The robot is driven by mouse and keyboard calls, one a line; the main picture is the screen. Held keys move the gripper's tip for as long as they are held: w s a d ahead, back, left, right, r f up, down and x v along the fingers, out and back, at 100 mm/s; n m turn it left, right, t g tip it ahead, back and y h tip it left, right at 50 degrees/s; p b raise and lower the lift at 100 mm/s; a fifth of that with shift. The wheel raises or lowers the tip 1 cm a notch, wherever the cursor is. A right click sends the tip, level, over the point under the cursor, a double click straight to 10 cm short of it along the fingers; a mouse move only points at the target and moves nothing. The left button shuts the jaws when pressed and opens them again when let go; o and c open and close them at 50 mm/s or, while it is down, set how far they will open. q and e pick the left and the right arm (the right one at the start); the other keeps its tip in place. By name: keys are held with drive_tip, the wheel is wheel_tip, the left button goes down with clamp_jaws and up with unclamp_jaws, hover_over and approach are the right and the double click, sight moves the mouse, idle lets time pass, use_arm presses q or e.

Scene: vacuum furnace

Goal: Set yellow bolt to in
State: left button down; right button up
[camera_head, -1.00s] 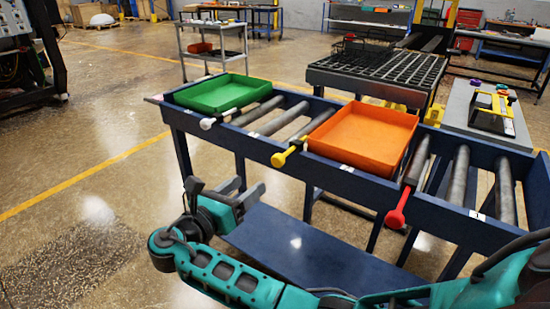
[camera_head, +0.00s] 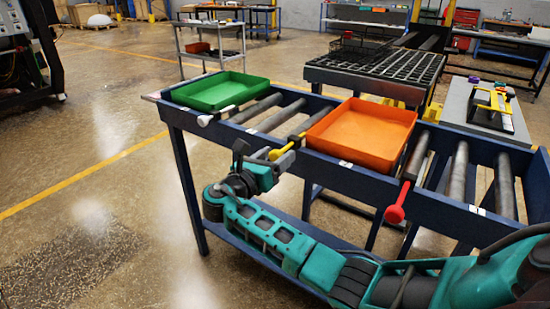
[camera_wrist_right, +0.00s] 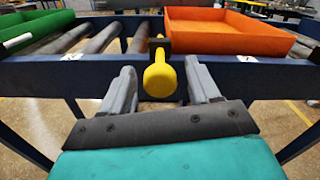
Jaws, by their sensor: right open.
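The yellow bolt (camera_head: 281,151) sticks out through the front rail of the blue roller table, left of the orange tray. In the right wrist view its round yellow knob (camera_wrist_right: 160,77) faces me, with a short shaft behind it entering the rail. My right gripper (camera_head: 263,156) is open in front of the rail. Its two grey fingers stand to the left and right of the knob in the wrist view, with visible gaps on both sides. The gripper partly hides the bolt in the head view. My left gripper is not in view.
The blue rail (camera_head: 345,175) runs along the table front. A white bolt (camera_head: 208,119) and a red bolt (camera_head: 397,207) stick out on either side. A green tray (camera_head: 205,101) and an orange tray (camera_head: 365,155) rest on the rollers. Open floor lies to the left.

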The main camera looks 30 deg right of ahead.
clamp_jaws()
idle(0.5)
